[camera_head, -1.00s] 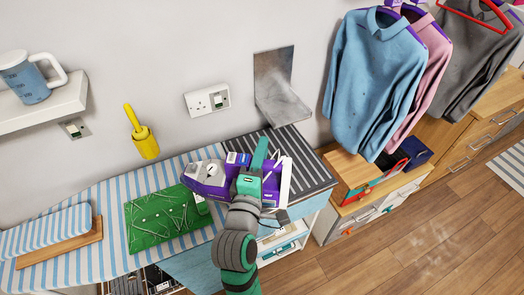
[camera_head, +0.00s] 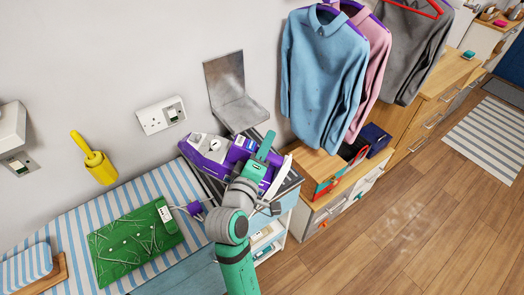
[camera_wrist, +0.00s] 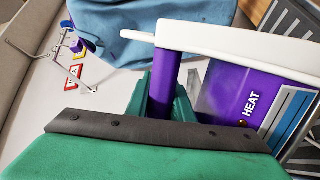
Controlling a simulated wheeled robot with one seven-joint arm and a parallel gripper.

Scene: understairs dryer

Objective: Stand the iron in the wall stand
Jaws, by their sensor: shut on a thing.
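The metal wall stand (camera_head: 240,108), with an upright back plate and a bent-out lower part, is fixed on the wall just behind the iron. The iron and the stand appear apart, but the exact gap cannot be told.
A socket (camera_head: 160,116) is on the wall left of the stand. Shirts (camera_head: 325,75) hang to the right, close to the stand. A green circuit-like mat (camera_head: 135,243) lies on the striped cover (camera_head: 60,235). A yellow holder (camera_head: 100,168) hangs on the wall.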

